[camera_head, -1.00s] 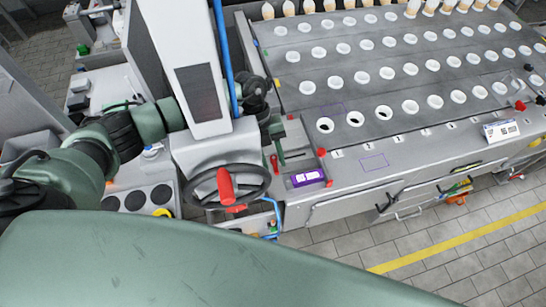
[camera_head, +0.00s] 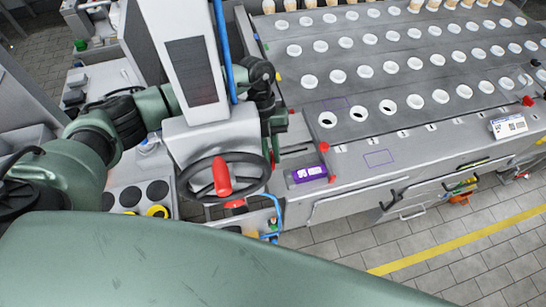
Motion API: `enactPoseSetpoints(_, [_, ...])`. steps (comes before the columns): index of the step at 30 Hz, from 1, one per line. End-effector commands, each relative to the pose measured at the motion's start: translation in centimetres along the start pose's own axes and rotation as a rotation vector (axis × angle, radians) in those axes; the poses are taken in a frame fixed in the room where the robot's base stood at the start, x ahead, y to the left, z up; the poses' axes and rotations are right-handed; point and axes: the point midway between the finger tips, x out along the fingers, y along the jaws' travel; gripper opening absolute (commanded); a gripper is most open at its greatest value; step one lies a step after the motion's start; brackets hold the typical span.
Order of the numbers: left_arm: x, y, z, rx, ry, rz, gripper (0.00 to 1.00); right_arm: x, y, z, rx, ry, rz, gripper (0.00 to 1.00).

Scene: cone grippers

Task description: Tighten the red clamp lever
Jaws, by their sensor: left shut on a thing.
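My left arm comes in from the left, passes behind the pale upright column and comes out on its right side. My left gripper (camera_head: 273,143) points down beside the column, at the left end of the grey machine bed. It is shut on the red clamp lever (camera_head: 273,158). Only a thin strip of red shows at the fingers; the rest is hidden behind the gripper. My right gripper is not in view.
A dark handwheel (camera_head: 183,188) with a red grip (camera_head: 221,176) stands left of my gripper. A purple box (camera_head: 309,174) lies to its right. The bed (camera_head: 360,200) has rows of white-rimmed holes, several with cones at the back. Tiled floor is clear in front.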

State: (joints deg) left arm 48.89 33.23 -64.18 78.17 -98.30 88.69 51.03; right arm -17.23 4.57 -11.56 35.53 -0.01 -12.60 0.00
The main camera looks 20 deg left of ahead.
Motion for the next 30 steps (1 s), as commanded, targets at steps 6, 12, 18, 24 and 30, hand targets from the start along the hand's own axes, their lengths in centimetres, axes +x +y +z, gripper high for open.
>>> enactPoseSetpoints(6, [0.3, 0.4, 0.6, 0.185, 0.033, 0.076, 0.0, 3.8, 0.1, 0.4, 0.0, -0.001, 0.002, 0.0])
enactPoseSetpoints(12, [0.2, 0.6, 0.7, 0.36, 0.068, 0.148, 0.0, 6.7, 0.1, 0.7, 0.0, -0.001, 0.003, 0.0])
enactPoseSetpoints(18, [0.1, 0.9, 0.9, 0.531, 0.105, 0.221, 0.0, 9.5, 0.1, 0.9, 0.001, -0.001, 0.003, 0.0])
enactPoseSetpoints(24, [-0.1, 1.0, 1.1, 0.702, 0.141, 0.292, 0.0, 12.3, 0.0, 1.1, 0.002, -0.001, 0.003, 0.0])
enactPoseSetpoints(30, [-0.4, 1.1, 1.3, 0.858, 0.173, 0.358, 0.0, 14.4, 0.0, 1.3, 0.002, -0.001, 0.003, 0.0])
